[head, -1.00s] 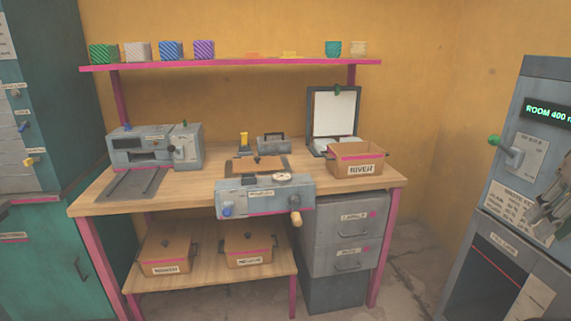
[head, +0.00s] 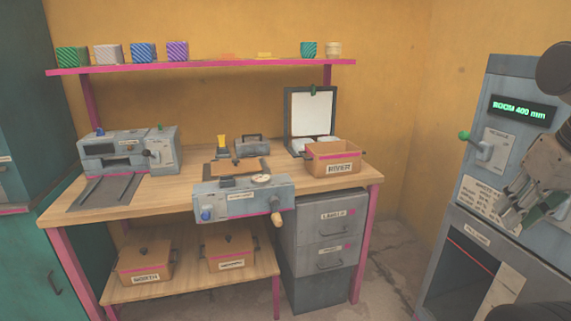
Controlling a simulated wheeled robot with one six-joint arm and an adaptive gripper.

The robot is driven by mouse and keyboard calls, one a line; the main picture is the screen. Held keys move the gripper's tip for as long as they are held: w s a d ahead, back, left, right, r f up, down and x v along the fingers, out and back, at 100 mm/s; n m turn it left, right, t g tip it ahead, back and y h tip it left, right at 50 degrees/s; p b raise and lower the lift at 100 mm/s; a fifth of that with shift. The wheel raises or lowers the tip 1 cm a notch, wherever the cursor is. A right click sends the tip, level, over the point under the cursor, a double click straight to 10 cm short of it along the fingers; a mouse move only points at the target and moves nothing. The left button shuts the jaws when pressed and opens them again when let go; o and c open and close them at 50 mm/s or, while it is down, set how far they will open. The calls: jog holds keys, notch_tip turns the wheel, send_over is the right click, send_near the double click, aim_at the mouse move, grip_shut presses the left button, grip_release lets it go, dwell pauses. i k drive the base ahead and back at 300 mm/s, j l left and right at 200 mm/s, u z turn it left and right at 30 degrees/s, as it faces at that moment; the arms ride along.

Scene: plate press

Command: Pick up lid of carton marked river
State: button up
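The carton marked RIVER (head: 333,167) stands on the right end of the workbench and looks open at the top, with no lid seen on it. A flat brown piece (head: 238,167) lies on the bench behind the grey press unit; I cannot tell whether it is a lid. My gripper (head: 528,208) hangs at the far right of the head view, in front of the grey cabinet and well away from the carton. Its fingers overlap in this view, so its opening is unclear. I see nothing held.
The workbench (head: 75,213) also bears a grey machine (head: 128,152), a press unit (head: 240,199) and an upright framed panel (head: 311,112). Two cartons (head: 145,262) (head: 229,250) stand on the lower shelf. A grey cabinet (head: 487,145) with a lever stands right.

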aim_at(234, 167)
jog(key=i+u, duration=0.15)
jog(key=u, duration=0.45)
jog(key=i+l+u, duration=0.7)
jog(key=i+l, duration=0.7)
jog(key=l, duration=0.2)
jog(key=u, duration=0.05)
